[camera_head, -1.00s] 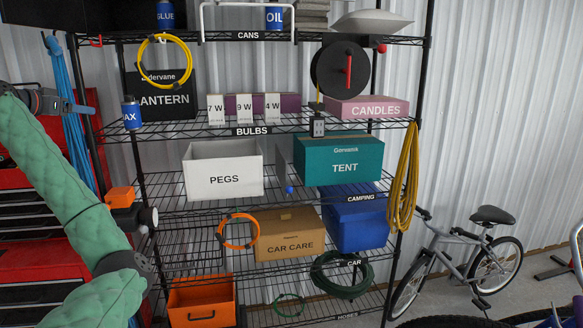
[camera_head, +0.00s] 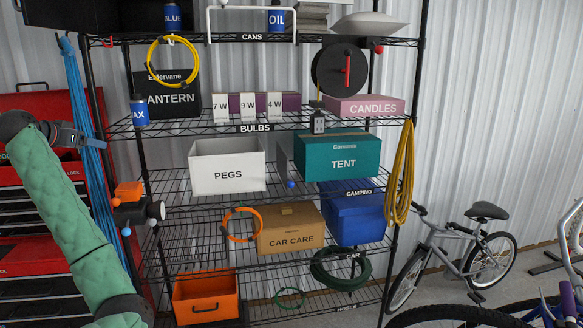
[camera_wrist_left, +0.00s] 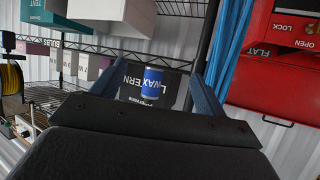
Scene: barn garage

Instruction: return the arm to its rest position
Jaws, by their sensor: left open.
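My left arm, in a green quilted sleeve, rises along the left edge of the head view. Its left gripper (camera_head: 82,138) is at the upper left, in front of the red tool chest and the blue hanging cords, left of the shelf rack. In the left wrist view its two blue-grey fingers (camera_wrist_left: 150,78) stand wide apart with nothing held between them. The blue wax can (camera_wrist_left: 152,82) shows beyond the fingers, on the shelf before the black lantern box (camera_wrist_left: 133,95). My right gripper is in neither view.
The wire shelf rack (camera_head: 255,128) holds boxes, cans and coiled hoses. A red tool chest (camera_head: 35,195) stands at left. Blue cords (camera_head: 82,130) hang close by the gripper. A grey bicycle (camera_head: 450,255) stands at right, with another bicycle partly visible at the lower right.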

